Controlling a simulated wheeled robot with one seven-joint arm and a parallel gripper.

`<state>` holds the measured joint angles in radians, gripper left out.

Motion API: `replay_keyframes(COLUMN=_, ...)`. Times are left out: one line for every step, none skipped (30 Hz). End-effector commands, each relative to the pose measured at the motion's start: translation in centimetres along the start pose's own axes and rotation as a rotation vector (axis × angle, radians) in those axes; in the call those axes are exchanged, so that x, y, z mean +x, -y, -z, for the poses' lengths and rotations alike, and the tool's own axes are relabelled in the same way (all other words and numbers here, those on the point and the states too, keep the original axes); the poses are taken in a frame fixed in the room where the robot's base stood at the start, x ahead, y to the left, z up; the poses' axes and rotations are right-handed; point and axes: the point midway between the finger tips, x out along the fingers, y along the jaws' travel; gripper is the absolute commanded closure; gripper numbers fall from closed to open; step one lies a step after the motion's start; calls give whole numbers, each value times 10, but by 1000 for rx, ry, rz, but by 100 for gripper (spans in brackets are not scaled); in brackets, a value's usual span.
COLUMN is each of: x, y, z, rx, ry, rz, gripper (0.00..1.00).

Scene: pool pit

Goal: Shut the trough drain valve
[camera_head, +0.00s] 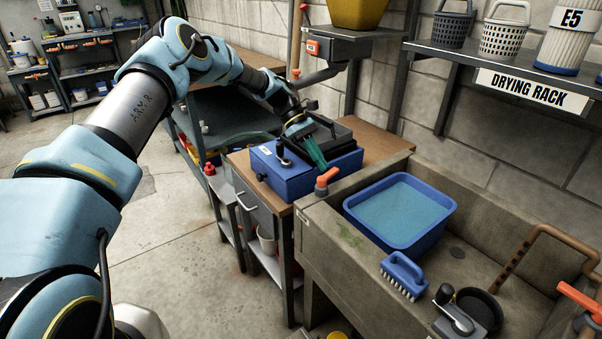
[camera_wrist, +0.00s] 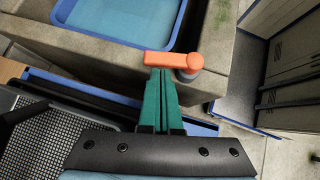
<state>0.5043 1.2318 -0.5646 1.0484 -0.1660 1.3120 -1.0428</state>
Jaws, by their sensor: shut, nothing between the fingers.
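An orange lever valve (camera_head: 326,178) sits on the near left corner of the grey trough (camera_head: 315,215). In the wrist view its orange handle (camera_wrist: 172,60) runs left from a round hub on a grey stem, over the trough rim. My gripper (camera_head: 323,165) has teal fingers pressed together with nothing between them. In the wrist view the fingertips (camera_wrist: 160,74) are right at the handle's near side; I cannot tell whether they touch it. A second orange handle (camera_head: 580,300) shows at the trough's right end. Which of the two is the drain valve is not labelled.
A blue basin of water (camera_head: 440,240) and a blue brush (camera_head: 404,272) are at the trough. A blue box (camera_head: 285,178) stands on the wooden bench just under my gripper. A drying rack shelf (camera_head: 480,62) overhangs at the right. Open floor lies to the left.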

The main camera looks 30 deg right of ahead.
Motion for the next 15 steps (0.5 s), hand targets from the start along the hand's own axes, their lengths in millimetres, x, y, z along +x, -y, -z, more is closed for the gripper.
replay_keyframes(x=0, y=0, z=-1, rx=0, ry=1, rz=1, gripper=100)
replay_keyframes(x=0, y=0, z=-1, rx=0, ry=1, rz=1, gripper=100)
replay_keyframes(x=0, y=0, z=-1, rx=0, ry=1, rz=1, gripper=100)
replay_keyframes(x=1, y=1, z=-1, rx=-1, ry=1, rz=1, gripper=100)
replay_keyframes(x=1, y=2, z=-2, rx=-1, ry=1, rz=1, gripper=100)
replay_keyframes(x=1, y=3, z=-2, rx=-1, ry=1, rz=1, gripper=100)
replay_keyframes(x=1, y=4, z=-2, rx=-1, ry=1, rz=1, gripper=100)
replay_keyframes(x=1, y=4, z=-3, rx=-1, ry=1, rz=1, gripper=100)
replay_keyframes(x=1, y=6, z=-4, rx=-1, ry=1, rz=1, gripper=100)
replay_keyframes(x=2, y=7, z=-4, rx=-1, ry=1, rz=0, gripper=100)
replay_keyframes(x=2, y=9, z=-4, rx=-1, ry=1, rz=0, gripper=100)
replay_keyframes(x=2, y=10, z=-5, rx=-1, ry=1, rz=0, gripper=100)
replay_keyframes(x=3, y=12, z=-6, rx=-2, ry=1, rz=1, gripper=100)
replay_keyframes(x=3, y=13, z=-6, rx=-2, ry=1, rz=0, gripper=100)
replay_keyframes(x=4, y=14, z=-6, rx=-2, ry=1, rz=-1, gripper=100)
